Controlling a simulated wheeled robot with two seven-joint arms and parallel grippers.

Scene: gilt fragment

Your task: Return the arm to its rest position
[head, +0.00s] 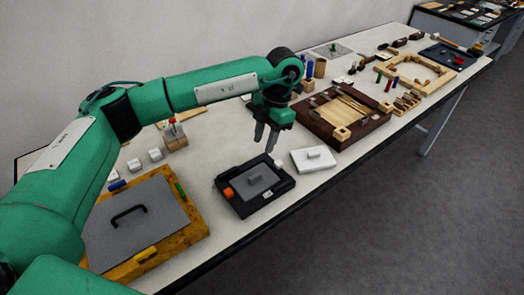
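My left arm (210,88) is green. It comes in from the left and reaches out over the table (215,150). My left gripper (265,142) points down at the arm's end, above the far side of a black tray (284,185). Its two dark fingers show a gap between the tips, and nothing is seen between them. It looks apart from the things below. My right gripper is not in view.
A yellow-framed board (190,235) with a grey handled plate (150,228) lies near. A white lidded block (313,160), a dark wooden frame (372,125) and a light wooden frame (440,83) lie to the right. Several small blocks crowd the table. The floor (400,230) is clear.

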